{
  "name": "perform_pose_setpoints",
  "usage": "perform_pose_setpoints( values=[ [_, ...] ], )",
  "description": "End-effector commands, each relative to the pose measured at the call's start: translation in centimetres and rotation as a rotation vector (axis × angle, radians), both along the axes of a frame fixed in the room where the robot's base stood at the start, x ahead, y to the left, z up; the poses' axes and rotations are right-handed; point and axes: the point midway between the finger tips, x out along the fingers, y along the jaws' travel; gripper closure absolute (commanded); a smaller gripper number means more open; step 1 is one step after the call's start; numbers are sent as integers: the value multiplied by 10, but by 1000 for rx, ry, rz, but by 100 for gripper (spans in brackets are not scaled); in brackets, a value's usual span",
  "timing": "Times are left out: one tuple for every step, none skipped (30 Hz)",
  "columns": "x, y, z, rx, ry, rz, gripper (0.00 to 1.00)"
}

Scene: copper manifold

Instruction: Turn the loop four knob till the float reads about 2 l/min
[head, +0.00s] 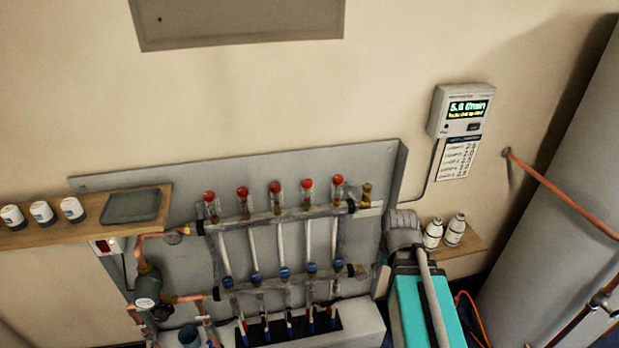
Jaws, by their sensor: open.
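The copper manifold (270,217) is mounted on a grey wall panel. Several flow meters with red tops stand along its upper bar; counting from the left, the fourth meter (307,186) is second from the right. Blue knobs sit along the lower bar, and the fourth blue knob (311,267) is below that meter. The float inside is too small to read. A wall display (468,109) seems to show about 5.8 l/min, with a smaller, unreadable line. My arm reaches up right of the panel; my gripper's fingers do not show.
A wooden shelf (60,233) at left holds white cups and a dark tray (132,206). A small shelf (470,246) at right holds two white bottles. A pump (147,287) is left of the manifold. A copper pipe (560,195) runs to a large grey cylinder (560,190).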

Motion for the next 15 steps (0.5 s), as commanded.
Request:
perform_pose_setpoints(
  values=[
    [9, 3, 10, 0, 0, -1, 19],
    [13, 5, 14, 0, 0, -3, 19],
    [19, 8, 20, 0, 0, -7, 19],
    [23, 11, 25, 0, 0, -10, 19],
    [29, 16, 30, 0, 0, -10, 19],
    [36, 24, 37, 0, 0, -11, 19],
    [42, 27, 43, 0, 0, -14, 19],
    [48, 31, 48, 0, 0, -17, 19],
    [56, 36, 56, 0, 0, -22, 19],
    [62, 40, 62, 0, 0, -25, 19],
    [68, 44, 68, 0, 0, -29, 19],
    [77, 50, 76, 0, 0, -36, 19],
    [83, 54, 82, 0, 0, -39, 19],
    [89, 59, 88, 0, 0, -42, 19],
    [97, 65, 96, 0, 0, -48, 19]
  ],
)
